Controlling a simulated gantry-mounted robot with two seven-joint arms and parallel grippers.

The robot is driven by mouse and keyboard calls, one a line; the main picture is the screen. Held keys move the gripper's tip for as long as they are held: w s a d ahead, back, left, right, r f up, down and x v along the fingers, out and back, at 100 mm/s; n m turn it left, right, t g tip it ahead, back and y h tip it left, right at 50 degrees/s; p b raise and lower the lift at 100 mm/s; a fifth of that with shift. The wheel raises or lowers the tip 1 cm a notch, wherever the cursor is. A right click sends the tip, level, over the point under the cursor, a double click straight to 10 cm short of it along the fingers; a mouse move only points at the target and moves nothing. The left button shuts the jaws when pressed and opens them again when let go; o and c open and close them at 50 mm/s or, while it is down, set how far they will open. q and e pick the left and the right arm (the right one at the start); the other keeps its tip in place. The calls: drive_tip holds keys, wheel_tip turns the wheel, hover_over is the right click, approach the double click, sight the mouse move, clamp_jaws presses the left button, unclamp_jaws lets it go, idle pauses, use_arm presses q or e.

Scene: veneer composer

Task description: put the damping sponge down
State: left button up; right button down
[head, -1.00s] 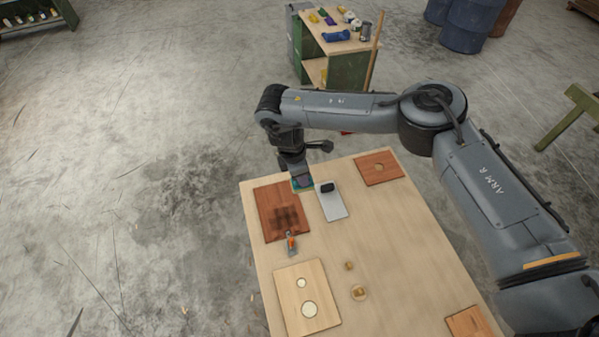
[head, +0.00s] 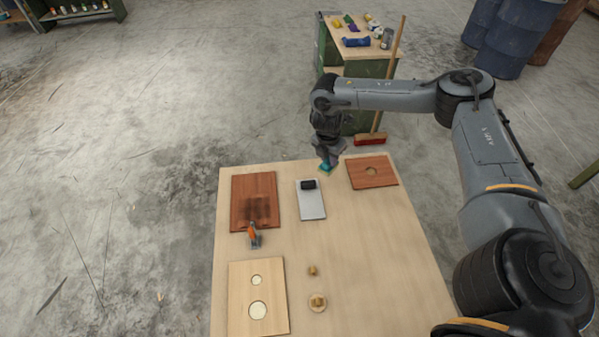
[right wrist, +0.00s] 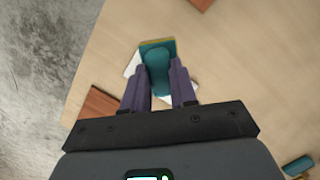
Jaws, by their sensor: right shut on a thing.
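The damping sponge (head: 327,168), teal with a yellow-green edge, is in my right gripper (head: 328,160) near the far edge of the table. The right gripper is shut on it. In the right wrist view the sponge (right wrist: 157,68) sits between the two purple-grey fingers, above the pale wood. I cannot tell whether it touches the table. My left gripper is not in view.
A silver plate with a black block (head: 310,200) lies close by. A dark-stained reddish board (head: 240,190) is at left, and a reddish board with a hole (head: 385,170) at right. A pale board with two round holes (head: 240,300) is nearer.

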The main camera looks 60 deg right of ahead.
drive_tip(key=w+d+f+b, duration=0.3)
drive_tip(key=w+f, duration=0.4)
drive_tip(key=w, duration=0.4)
drive_tip(key=shift+f, duration=0.15)
drive_tip(key=shift+a+b+x, duration=0.2)
drive_tip(key=shift+b+x, duration=0.05)
drive_tip(key=shift+x, duration=0.75)
drive_tip(key=shift+a+b+x, duration=0.2)
drive_tip(key=shift+b+x, duration=0.05)
drive_tip(key=shift+x, duration=0.7)
drive_tip(key=shift+f, duration=0.1)
drive_tip(key=c, duration=0.9)
unclamp_jaws()
drive_tip(key=shift+f, duration=0.15)
drive_tip(key=shift+r, duration=0.2)
